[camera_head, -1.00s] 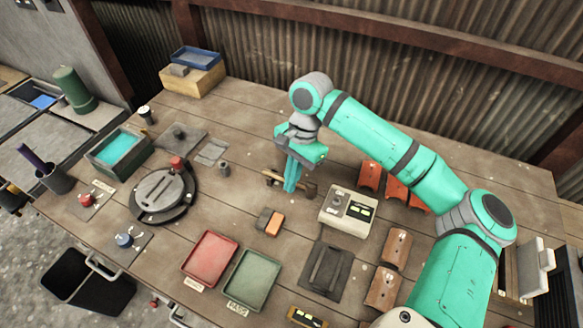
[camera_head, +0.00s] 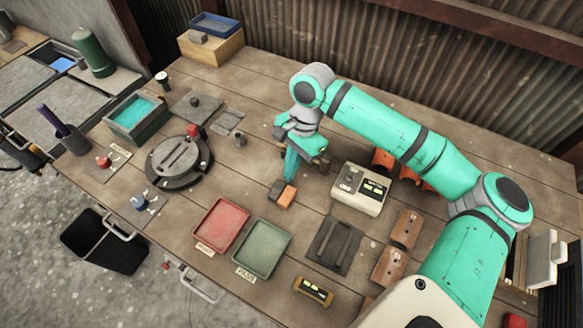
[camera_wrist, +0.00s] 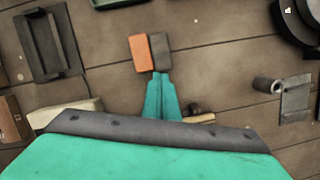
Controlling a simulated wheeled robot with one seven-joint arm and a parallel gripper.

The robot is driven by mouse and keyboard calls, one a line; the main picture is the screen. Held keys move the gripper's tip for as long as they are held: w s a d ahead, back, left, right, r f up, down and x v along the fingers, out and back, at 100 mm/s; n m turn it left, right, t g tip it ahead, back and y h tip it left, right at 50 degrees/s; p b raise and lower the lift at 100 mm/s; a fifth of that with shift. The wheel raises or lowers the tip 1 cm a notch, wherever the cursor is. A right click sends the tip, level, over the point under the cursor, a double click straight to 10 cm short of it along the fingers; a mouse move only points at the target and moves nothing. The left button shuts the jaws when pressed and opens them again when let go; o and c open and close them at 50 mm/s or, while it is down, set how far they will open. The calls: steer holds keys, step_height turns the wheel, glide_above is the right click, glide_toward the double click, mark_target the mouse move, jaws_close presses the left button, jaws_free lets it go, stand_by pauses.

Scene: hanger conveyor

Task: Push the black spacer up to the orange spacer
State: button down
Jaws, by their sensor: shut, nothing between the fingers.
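The black spacer (camera_head: 276,190) and the orange spacer (camera_head: 288,198) lie side by side on the wooden table, in front of the arm. In the wrist view the orange spacer (camera_wrist: 139,54) is left and the black spacer (camera_wrist: 160,54) is right, their long sides touching or nearly so. The black one sits slightly higher in the picture. My gripper (camera_head: 289,178) is shut and empty, pointing down close to the spacers. In the wrist view its fingertips (camera_wrist: 160,74) are just below the black spacer's near end; I cannot tell whether they touch it.
A wooden-handled tool (camera_wrist: 200,118) lies beside my fingers. A beige box with switches (camera_head: 360,189) stands to the right. A red tray (camera_head: 221,225) and a green tray (camera_head: 262,249) lie in front. A round dark fixture (camera_head: 178,160) stands left. Bare table lies between them.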

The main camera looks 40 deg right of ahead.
steer(key=shift+a, duration=0.7)
steer(key=shift+d, duration=0.15)
steer(key=shift+d, duration=0.25)
steer(key=d, duration=0.3)
steer(key=shift+w+d+r, duration=0.15)
steer(key=shift+d+r, duration=0.2)
steer(key=shift+d, duration=0.05)
steer(key=v, duration=0.9)
steer(key=shift+a+r, duration=0.1)
steer(key=shift+r, duration=0.05)
